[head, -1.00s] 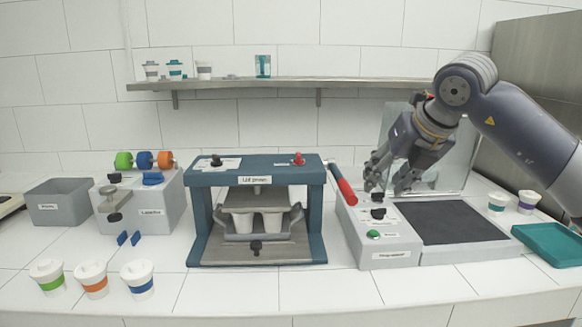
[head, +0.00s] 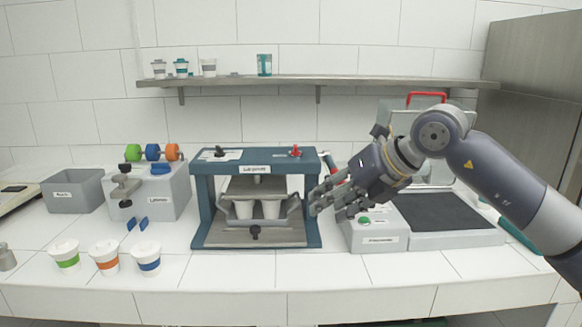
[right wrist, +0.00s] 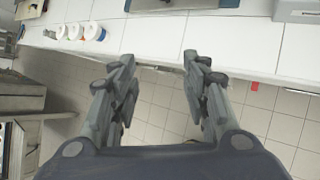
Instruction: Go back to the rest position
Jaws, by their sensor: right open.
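My right gripper (head: 328,197) is open and empty. In the head view it hangs in the air in front of the right side of the lid press (head: 206,215) and covers part of the grey machine (head: 395,240) with the green button. In the right wrist view my right gripper (right wrist: 160,68) points past the counter edge, with floor tiles between and below its fingers. My left gripper is not in view.
The lid press holds two white cups (head: 272,209). The front counter middle is clear.

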